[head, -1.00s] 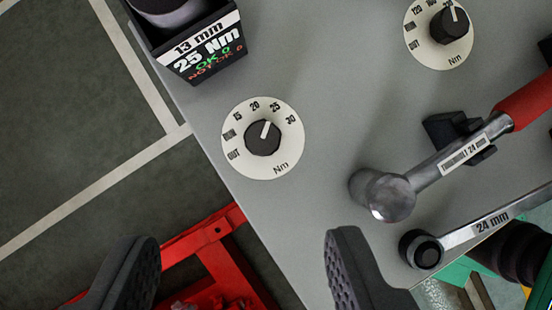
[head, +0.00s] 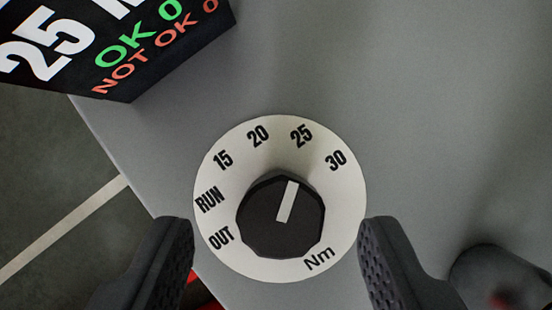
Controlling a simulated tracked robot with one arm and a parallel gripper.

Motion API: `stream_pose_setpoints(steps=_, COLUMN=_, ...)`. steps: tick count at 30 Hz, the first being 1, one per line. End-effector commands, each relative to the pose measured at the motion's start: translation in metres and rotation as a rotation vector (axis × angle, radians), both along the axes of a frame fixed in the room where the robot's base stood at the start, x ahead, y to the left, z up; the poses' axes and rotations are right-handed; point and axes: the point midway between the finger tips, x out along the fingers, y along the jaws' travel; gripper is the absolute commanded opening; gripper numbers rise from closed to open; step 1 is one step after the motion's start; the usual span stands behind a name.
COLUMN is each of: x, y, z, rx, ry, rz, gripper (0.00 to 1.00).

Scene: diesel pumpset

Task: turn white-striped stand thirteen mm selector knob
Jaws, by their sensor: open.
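The selector knob (head: 268,225) is black and faceted, with a white pointer stripe aimed up and slightly right, near the 25 mark. It sits on a round cream dial plate (head: 345,195) marked OUT, RUN, 15, 20, 25, 30 and Nm, on the grey stand top. My gripper (head: 277,230) is open, with one dark finger left of the knob and one right of it. The fingers are apart from the knob in the picture. How far they are above it I cannot tell.
A black box (head: 130,50) reading 25, OK 0 and NOT OK 0 stands at the upper left. A dark rounded, blurred thing (head: 495,275) is at the lower right. The grey top (head: 420,100) is clear at the upper right. Its left edge drops to a dark floor (head: 35,190) with a pale line.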

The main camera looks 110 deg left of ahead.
Motion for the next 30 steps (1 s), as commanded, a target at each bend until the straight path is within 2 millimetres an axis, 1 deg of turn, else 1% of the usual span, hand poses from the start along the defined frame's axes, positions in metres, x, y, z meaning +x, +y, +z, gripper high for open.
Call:
stream_pose_setpoints(steps=1, x=0.001, y=-0.003, z=-0.008, rx=0.000, ry=0.001, rz=0.000, gripper=0.52)
stream_pose_setpoints(steps=6, x=0.002, y=-0.008, z=-0.021, rx=-0.001, ry=0.003, rz=0.000, gripper=0.52)
stream_pose_setpoints(steps=17, x=0.003, y=-0.009, z=-0.024, rx=0.000, ry=0.001, rz=0.001, gripper=0.52)
stream_pose_setpoints(steps=20, x=0.003, y=-0.009, z=-0.024, rx=-0.001, ry=0.002, rz=0.001, gripper=0.27)
stream_pose_setpoints(steps=21, x=0.003, y=-0.009, z=-0.024, rx=-0.001, ry=0.002, rz=0.001, gripper=0.15)
stream_pose_setpoints(steps=22, x=0.003, y=-0.009, z=-0.024, rx=0.000, ry=0.001, rz=0.002, gripper=0.07)
stream_pose_setpoints(steps=24, x=0.003, y=-0.008, z=-0.024, rx=0.000, ry=0.001, rz=0.002, gripper=0.07)
stream_pose_setpoints(steps=25, x=0.004, y=0.008, z=-0.024, rx=-0.001, ry=-0.001, rz=0.006, gripper=0.07)
stream_pose_setpoints(steps=27, x=0.004, y=0.000, z=-0.023, rx=0.001, ry=-0.002, rz=0.006, gripper=0.07)
stream_pose_setpoints(steps=30, x=0.004, y=-0.003, z=-0.023, rx=0.002, ry=-0.003, rz=0.008, gripper=0.07)
